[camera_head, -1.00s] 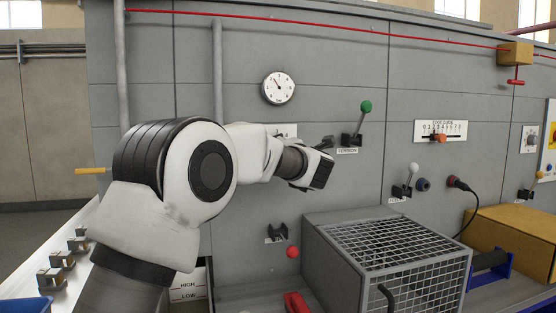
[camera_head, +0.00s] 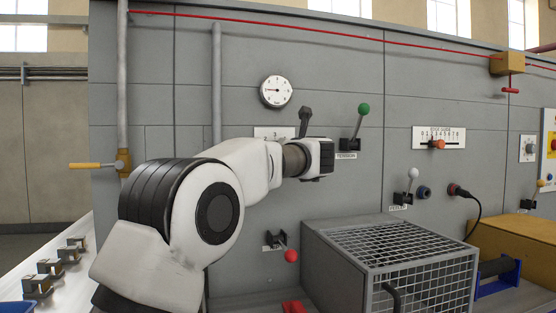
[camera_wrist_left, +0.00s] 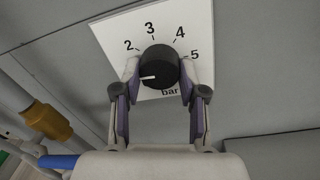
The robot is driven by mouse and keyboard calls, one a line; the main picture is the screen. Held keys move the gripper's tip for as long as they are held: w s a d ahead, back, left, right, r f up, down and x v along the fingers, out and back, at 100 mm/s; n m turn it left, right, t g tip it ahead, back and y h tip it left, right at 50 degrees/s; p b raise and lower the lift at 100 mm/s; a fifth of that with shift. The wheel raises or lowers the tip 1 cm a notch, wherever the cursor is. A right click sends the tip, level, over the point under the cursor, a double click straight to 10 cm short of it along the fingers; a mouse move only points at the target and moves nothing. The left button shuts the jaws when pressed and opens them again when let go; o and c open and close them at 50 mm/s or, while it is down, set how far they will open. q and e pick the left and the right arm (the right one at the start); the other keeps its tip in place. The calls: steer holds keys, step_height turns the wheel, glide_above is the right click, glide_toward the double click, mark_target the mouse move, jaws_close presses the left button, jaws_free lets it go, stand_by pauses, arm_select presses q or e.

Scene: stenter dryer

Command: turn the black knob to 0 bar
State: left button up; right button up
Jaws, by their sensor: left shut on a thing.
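The black knob (camera_wrist_left: 158,66) sits on a white scale plate (camera_wrist_left: 196,22) marked 2, 3, 4, 5 and "bar" in the left wrist view. Its white pointer line points left, below the 2; no 0 or 1 is visible there. My left gripper (camera_wrist_left: 158,84) is shut on the knob, one finger on each side. In the head view my left gripper (camera_head: 318,160) is against the grey panel and hides the knob; part of the scale plate (camera_head: 272,132) shows above it. A round gauge (camera_head: 276,91) above has its needle pointing left. My right gripper is not in view.
A green-topped lever (camera_head: 363,110) stands close to the right of my left gripper. A red-knobbed lever (camera_head: 290,256) is below. A mesh-topped grey box (camera_head: 400,262) stands in front of the panel. A yellow-handled valve (camera_head: 94,165) is at left.

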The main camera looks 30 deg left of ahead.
arm_select(q)
steer(key=n+b, duration=0.2)
steer(key=n, duration=0.2)
steer(key=n+b, duration=0.2)
steer(key=n, duration=0.3)
steer(key=shift+w+d+r+h, duration=0.1)
steer(key=shift+r+h, duration=0.1)
steer(key=shift+h, duration=0.1)
steer(key=shift+n, duration=0.3)
steer(key=o, duration=1.1)
steer(key=shift+f, duration=0.1)
steer(key=shift+o, duration=0.2)
steer(key=v, duration=1.2)
